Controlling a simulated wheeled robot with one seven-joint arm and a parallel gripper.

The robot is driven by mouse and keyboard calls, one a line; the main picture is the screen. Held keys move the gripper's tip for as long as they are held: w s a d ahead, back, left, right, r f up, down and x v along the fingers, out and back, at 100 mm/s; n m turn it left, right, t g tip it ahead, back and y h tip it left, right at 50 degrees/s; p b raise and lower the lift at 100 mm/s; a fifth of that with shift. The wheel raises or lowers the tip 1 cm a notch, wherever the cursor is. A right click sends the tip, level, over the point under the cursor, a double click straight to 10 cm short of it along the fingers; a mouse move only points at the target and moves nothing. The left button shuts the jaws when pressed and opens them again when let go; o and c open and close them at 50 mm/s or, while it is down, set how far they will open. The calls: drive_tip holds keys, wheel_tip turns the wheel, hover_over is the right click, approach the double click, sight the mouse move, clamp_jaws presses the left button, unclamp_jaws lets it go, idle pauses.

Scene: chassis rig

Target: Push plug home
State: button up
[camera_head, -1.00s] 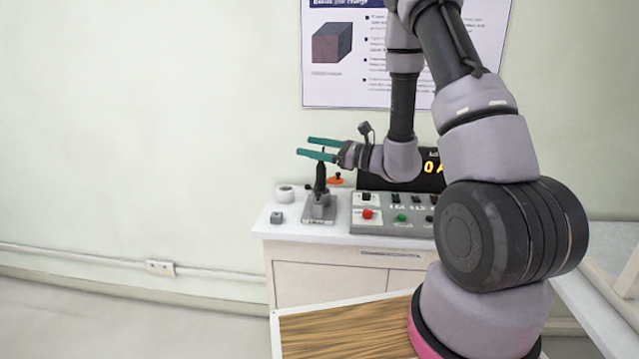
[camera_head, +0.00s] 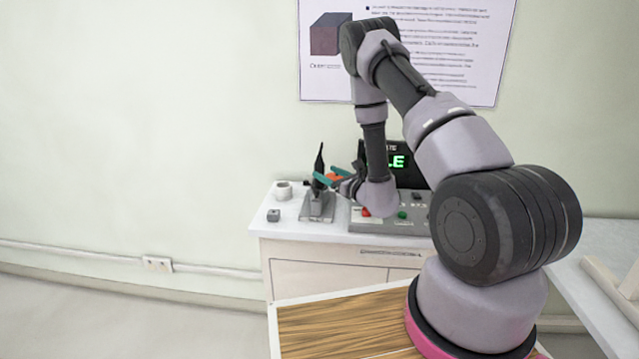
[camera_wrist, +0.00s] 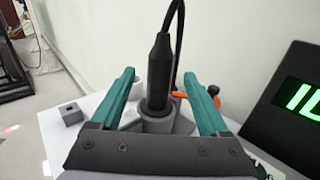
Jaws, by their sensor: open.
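A black plug (camera_wrist: 159,75) with a cable rising from its top stands upright in a grey socket block (camera_wrist: 168,121). In the head view the plug (camera_head: 319,162) rises above the grey block (camera_head: 317,207) on the bench. My gripper (camera_head: 322,177) is low beside the plug, its teal fingers pointing left. In the wrist view my gripper (camera_wrist: 159,76) is open, one finger on each side of the plug, with gaps showing between. How deep the plug sits in the socket is hard to tell.
A control panel (camera_head: 386,224) with red and green buttons and a display (camera_head: 408,165) lit with green letters stand right of the socket. A white roll (camera_head: 284,190) and a small grey block (camera_head: 273,215) lie left. An orange thing (camera_wrist: 182,95) is behind the plug.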

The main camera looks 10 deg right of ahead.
sight(323, 172)
drive_tip(key=x, duration=0.4)
drive_tip(key=shift+w+a+f, duration=0.15)
drive_tip(key=shift+w+f, duration=0.15)
clamp_jaws()
drive_tip(key=shift+r, duration=0.1)
